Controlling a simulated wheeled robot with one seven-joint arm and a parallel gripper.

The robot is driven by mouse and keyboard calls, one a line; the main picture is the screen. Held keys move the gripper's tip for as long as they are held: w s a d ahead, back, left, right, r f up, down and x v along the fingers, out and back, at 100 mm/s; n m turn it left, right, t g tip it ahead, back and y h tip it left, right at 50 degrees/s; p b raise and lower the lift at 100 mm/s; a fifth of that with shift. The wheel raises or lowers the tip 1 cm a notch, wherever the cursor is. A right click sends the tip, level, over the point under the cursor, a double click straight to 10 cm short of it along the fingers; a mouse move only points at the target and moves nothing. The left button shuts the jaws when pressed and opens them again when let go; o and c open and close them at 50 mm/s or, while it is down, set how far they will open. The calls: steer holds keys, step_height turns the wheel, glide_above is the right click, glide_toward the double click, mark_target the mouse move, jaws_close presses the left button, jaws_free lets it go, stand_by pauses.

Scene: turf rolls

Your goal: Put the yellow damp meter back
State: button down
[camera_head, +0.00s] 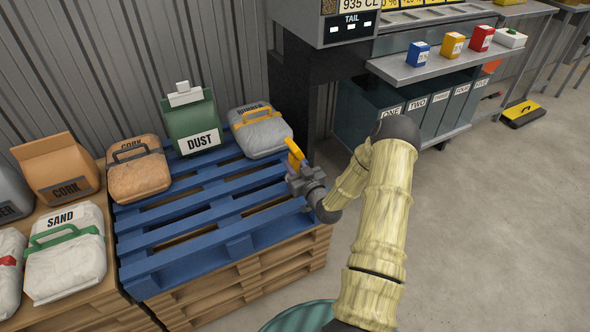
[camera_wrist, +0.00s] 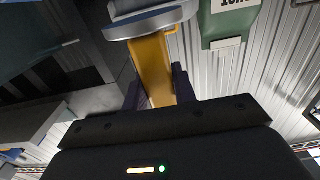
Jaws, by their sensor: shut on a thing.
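The yellow damp meter (camera_head: 295,153), a narrow yellow piece, stands up from my gripper (camera_head: 298,172) above the right side of the blue pallet. In the wrist view my gripper (camera_wrist: 158,85) is shut on the damp meter (camera_wrist: 155,60), with one dark finger on each side of it. Its far end overlaps the grey sack there, so I cannot tell the gap between them. The lower end of the meter is hidden by the gripper.
The blue pallet (camera_head: 195,215) has bare slats in front. Behind stand a grey sack with a yellow strap (camera_head: 262,135), a green DUST bag (camera_head: 190,122) and a brown CORK sack (camera_head: 138,175). A shelf (camera_head: 430,68) with small boxes is at the right, above numbered bins (camera_head: 420,105).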

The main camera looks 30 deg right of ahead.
steer(key=shift+d+f, duration=0.1)
steer(key=shift+f, duration=0.45)
steer(key=shift+s+d, duration=0.15)
steer(key=shift+d, duration=0.05)
steer(key=shift+a, duration=0.2)
steer(key=shift+a+f, duration=0.2)
steer(key=shift+f+b, duration=0.1)
steer(key=shift+b, duration=0.2)
